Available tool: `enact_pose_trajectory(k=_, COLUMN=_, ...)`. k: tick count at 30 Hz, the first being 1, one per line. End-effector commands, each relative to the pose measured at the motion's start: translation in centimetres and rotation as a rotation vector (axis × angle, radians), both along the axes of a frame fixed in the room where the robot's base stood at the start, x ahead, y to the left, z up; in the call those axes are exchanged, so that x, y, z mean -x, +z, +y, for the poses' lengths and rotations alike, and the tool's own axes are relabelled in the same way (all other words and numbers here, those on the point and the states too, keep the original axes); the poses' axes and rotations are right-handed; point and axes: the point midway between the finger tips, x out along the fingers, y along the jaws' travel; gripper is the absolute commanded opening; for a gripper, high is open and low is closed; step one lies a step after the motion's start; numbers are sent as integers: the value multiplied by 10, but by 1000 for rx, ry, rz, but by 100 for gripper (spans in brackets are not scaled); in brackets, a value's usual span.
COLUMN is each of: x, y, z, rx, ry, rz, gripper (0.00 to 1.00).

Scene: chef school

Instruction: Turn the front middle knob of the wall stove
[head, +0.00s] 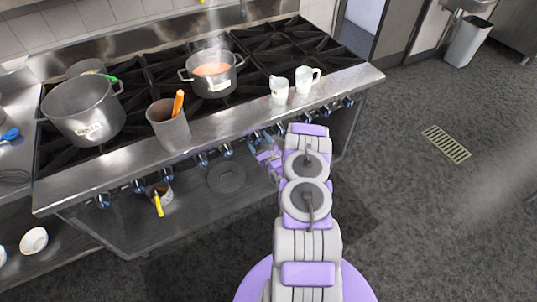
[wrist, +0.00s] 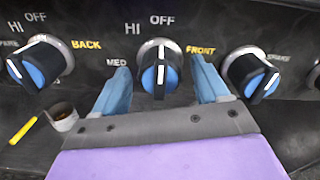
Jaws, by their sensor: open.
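The stove (head: 235,125) is a long steel range with a row of blue-and-black knobs along its front edge. In the wrist view a knob (wrist: 159,72) with a blue face and white pointer line sits in the middle, its pointer near upright under the OFF label. FRONT is printed to its right and MED to its left. My gripper (wrist: 160,88) is open, with one blue finger on each side of this knob; I cannot tell whether they touch it. In the head view my gripper (head: 262,148) is at the stove's front edge, partly hidden by my arm.
Neighbouring knobs flank it at left (wrist: 36,64) and right (wrist: 252,74). A large pot (head: 84,108), a steel container (head: 169,126), a steaming pot (head: 213,76) and two white mugs (head: 293,84) stand on the stove. A small cup (wrist: 61,116) is below the knobs.

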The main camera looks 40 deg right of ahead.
Motion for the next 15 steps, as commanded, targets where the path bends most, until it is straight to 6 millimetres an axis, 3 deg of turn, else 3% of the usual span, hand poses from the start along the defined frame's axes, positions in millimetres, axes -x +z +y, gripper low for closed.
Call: enact_pose_trajectory(k=15, x=101, y=0, z=23, rx=-6, ry=-5, rz=1, gripper=74)
